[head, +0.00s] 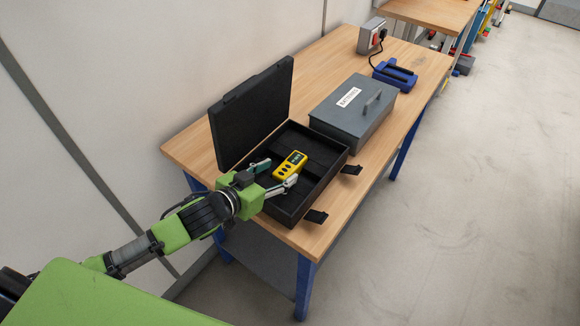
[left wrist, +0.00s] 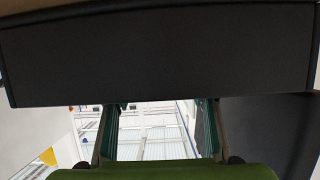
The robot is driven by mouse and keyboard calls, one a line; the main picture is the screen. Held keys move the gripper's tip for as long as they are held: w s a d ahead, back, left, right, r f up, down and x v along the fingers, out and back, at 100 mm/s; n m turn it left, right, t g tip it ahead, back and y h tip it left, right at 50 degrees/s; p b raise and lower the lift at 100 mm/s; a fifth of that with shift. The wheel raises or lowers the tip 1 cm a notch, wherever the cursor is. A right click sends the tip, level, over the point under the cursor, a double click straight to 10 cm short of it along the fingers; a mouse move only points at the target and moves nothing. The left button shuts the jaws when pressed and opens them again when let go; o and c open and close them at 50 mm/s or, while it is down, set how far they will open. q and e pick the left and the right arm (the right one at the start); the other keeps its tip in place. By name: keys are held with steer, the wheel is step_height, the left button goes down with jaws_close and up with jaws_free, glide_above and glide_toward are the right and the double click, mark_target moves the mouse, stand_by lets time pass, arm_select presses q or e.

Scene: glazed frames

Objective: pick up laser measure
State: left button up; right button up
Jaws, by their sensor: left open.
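The yellow laser measure (head: 290,165) with a dark display lies in the open black case (head: 318,190) on the wooden table. My left gripper (head: 278,173) reaches over the case's near-left side, fingers open, with the laser measure just beyond and partly between the fingertips in the picture. I cannot tell whether they touch it. In the left wrist view, the two fingers (left wrist: 158,125) stand apart with nothing seen between them; a dark panel fills the upper part, and the laser measure does not show. My right gripper is in neither view.
The case lid (head: 252,110) stands upright at the back left. A grey labelled metal box (head: 350,118) stands right beside the case. Farther back are a blue charger-like device (head: 394,75) and a grey socket box (head: 371,37). Bare wooden tabletop (head: 318,65) lies behind the grey box.

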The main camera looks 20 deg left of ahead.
mark_target(289, 166)
arm_select(q)
steer(key=shift+p+x, duration=0.4)
steer(key=shift+x, duration=1.5)
steer(key=shift+d, duration=0.15)
steer(key=c, duration=1.2)
steer(key=shift+r, duration=0.2)
